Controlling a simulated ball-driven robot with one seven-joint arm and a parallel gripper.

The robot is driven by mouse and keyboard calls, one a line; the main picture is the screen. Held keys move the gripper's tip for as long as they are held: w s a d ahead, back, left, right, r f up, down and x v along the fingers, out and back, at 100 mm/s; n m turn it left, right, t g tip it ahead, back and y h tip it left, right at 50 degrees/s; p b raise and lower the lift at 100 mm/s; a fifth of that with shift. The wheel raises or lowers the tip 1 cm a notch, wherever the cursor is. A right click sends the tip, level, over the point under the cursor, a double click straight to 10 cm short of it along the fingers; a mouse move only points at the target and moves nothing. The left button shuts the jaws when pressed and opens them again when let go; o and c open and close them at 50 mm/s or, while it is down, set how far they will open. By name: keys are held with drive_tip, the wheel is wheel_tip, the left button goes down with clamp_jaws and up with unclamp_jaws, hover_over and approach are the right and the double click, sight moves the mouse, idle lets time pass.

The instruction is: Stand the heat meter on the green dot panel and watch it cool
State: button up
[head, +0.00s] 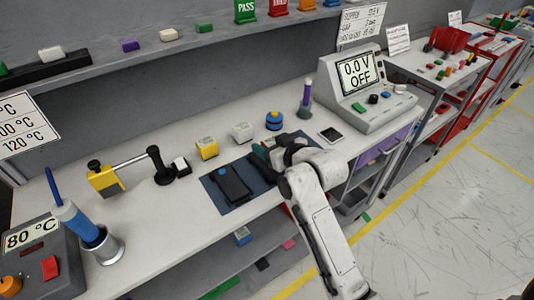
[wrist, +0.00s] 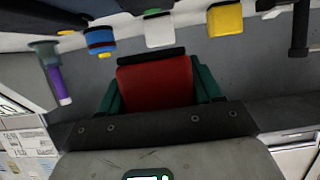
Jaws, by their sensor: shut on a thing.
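My gripper (head: 265,151) is over the right part of a dark blue mat (head: 232,204), near the back of the bench. In the wrist view its dark green fingers (wrist: 157,72) are shut on a flat red thing (wrist: 157,86); I cannot tell if this is the heat meter. The gripper hides the red thing in the head view, and whether it touches the mat cannot be told. A black device (head: 234,188) with a blue spot on its top lies on the mat, left of my gripper. I cannot make out a green dot panel.
Behind the mat stand a yellow block (head: 207,149), a white block (head: 242,132) and a blue round thing (head: 273,121). A dark-screened slab (head: 331,135) and a grey console (head: 368,104) reading 0.0 V OFF are to the right. An 80 °C station (head: 40,262) is at left.

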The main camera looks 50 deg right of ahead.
drive_tip(key=shift+w+d+f, duration=0.15)
drive_tip(key=shift+w+f, duration=0.3)
drive_tip(key=shift+f, duration=0.1)
drive_tip(key=shift+w+f, duration=0.15)
drive_tip(key=shift+f, duration=0.75)
drive_tip(key=shift+w+f, duration=0.1)
drive_tip(key=shift+f, duration=0.8)
drive_tip(key=shift+f, duration=0.1)
drive_tip(key=o, duration=1.1)
drive_tip(key=shift+o, duration=0.2)
